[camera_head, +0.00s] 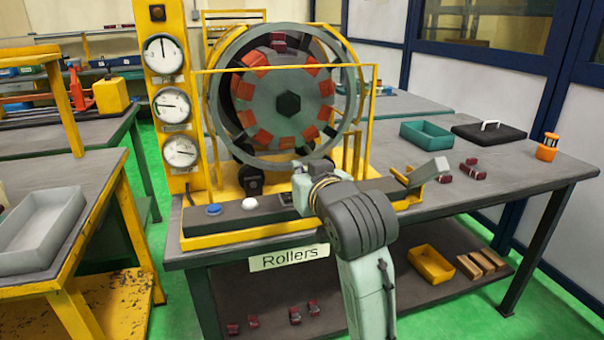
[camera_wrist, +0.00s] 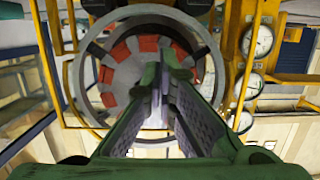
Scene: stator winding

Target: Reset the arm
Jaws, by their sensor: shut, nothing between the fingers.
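My arm rises from the lower middle of the head view, with its wrist (camera_head: 325,190) in front of the stator machine. My gripper (camera_wrist: 166,78) shows in the wrist view with its green fingers close together and nothing held between them. It points toward the round stator (camera_head: 287,105), a grey ring with orange-red blocks around a dark hub. The stator also shows in the wrist view (camera_wrist: 118,75), where the picture appears upside down. In the head view the fingers are mostly hidden behind my wrist.
Three gauges (camera_head: 172,107) stand left of the stator. A blue button (camera_head: 214,209) and a white one (camera_head: 249,203) sit in front. The workbench (camera_head: 530,185) carries a green tray (camera_head: 426,136), a black case (camera_head: 488,133) and red pieces (camera_head: 472,169). A yellow bin (camera_head: 431,264) is below.

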